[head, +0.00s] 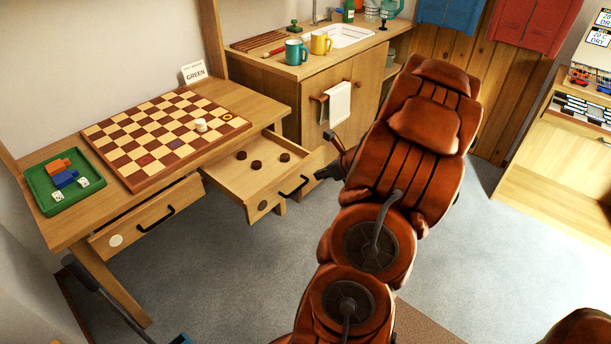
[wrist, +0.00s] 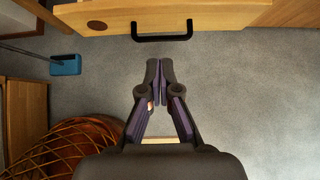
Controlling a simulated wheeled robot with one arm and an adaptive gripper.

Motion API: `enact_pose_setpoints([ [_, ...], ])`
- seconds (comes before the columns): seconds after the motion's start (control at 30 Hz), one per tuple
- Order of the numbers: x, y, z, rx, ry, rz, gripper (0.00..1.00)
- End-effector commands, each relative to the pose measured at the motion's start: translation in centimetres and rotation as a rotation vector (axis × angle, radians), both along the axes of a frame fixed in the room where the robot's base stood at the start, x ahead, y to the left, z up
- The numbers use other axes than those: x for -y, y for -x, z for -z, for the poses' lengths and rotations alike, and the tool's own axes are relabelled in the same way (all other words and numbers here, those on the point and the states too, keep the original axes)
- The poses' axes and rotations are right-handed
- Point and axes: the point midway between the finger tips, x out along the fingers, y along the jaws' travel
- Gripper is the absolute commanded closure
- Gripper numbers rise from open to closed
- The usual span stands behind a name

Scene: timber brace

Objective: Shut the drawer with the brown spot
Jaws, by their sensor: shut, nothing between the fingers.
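The drawer with the brown spot (head: 262,205) is the right one under the desk. It is pulled well open, with several dark round pieces inside. Its front, with a black handle (head: 293,186), also shows along the top of the wrist view (wrist: 215,18), brown spot at left. My gripper (head: 324,174) is in front of and to the right of this drawer front, apart from it. In the wrist view my gripper (wrist: 160,64) is shut and empty, its tips just short of the handle in the picture.
The left drawer (head: 145,218) has a white spot and looks nearly shut. A checkerboard (head: 150,130) and green tray (head: 50,200) lie on the desk. A cabinet (head: 345,95) stands behind. A wicker basket (wrist: 70,150) shows in the wrist view. Grey floor is clear before the drawer.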

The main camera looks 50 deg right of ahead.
Motion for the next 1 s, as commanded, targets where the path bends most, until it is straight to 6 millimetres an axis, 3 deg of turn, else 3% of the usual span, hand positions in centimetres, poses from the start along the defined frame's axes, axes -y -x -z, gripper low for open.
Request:
enact_pose_setpoints([
  [0.57, 0.4, -7.2, 7.7, -0.007, -0.01, -0.007, 1.0],
  [0.7, 0.2, -8.9, 6.9, -0.003, -0.001, -0.008, 1.0],
  [1.0, 0.2, -10.6, 6.6, 0.001, 0.0, -0.006, 1.0],
])
